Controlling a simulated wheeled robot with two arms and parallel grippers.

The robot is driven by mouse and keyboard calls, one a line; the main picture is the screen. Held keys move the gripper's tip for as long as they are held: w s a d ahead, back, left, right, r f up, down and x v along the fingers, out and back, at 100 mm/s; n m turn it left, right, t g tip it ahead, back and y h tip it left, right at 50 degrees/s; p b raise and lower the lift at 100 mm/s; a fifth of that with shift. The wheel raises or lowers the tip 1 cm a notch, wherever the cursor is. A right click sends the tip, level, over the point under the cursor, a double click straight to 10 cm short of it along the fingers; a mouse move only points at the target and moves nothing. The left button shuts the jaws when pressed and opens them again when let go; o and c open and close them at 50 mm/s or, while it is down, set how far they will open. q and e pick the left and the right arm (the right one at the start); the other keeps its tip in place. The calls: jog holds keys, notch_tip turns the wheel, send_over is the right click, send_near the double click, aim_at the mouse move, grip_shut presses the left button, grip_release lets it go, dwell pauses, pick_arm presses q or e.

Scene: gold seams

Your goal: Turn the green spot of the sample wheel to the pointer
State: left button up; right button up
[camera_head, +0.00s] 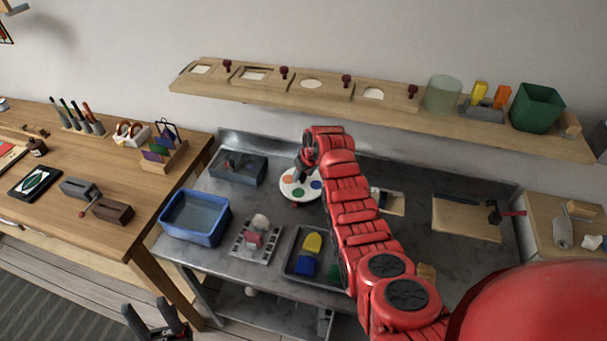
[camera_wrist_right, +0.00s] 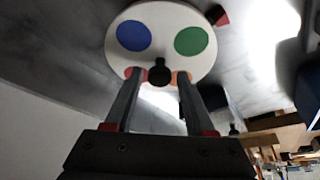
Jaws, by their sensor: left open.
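The sample wheel (camera_head: 291,190) is a white disc with coloured spots on the grey bench. In the right wrist view the wheel (camera_wrist_right: 160,18) shows a blue spot (camera_wrist_right: 133,36), the green spot (camera_wrist_right: 191,41), and red and orange spots partly behind the fingers. A black knob (camera_wrist_right: 159,71) stands between the fingertips of my right gripper (camera_wrist_right: 158,77), with gaps on both sides; the gripper is open. A small red piece (camera_wrist_right: 221,16) beside the rim may be the pointer; I cannot be sure. My left gripper (camera_head: 157,322) is open and empty, low at the front, far from the wheel.
A grey bin (camera_head: 238,167) and a blue bin (camera_head: 195,217) stand left of the wheel. A tray with yellow and blue blocks (camera_head: 308,266) lies in front. My right arm covers the bench middle. A shelf (camera_head: 260,90) runs behind; a wooden table (camera_head: 110,190) stands left.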

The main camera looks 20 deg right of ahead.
aim_at(304, 176)
jog(key=shift+o, duration=0.5)
jog(key=shift+r, duration=0.15)
jog(key=shift+s+r, duration=0.15)
jog(key=shift+r, duration=0.35)
jog(key=shift+s+d+r+b, duration=0.2)
jog(key=shift+s+r+b, duration=0.3)
jog(key=shift+s+r, duration=0.15)
jog(key=s, duration=0.2)
jog(key=s+d+b, duration=0.1)
jog(key=s, duration=0.2)
jog(key=s+b, duration=0.1)
jog(key=s, duration=0.2)
jog(key=shift+s+d, duration=0.2)
jog(key=shift+d, duration=0.1)
jog(key=s, duration=0.1)
jog(key=s+p, duration=0.2)
jog(key=shift+d+r, duration=0.1)
jog(key=shift+d, duration=0.15)
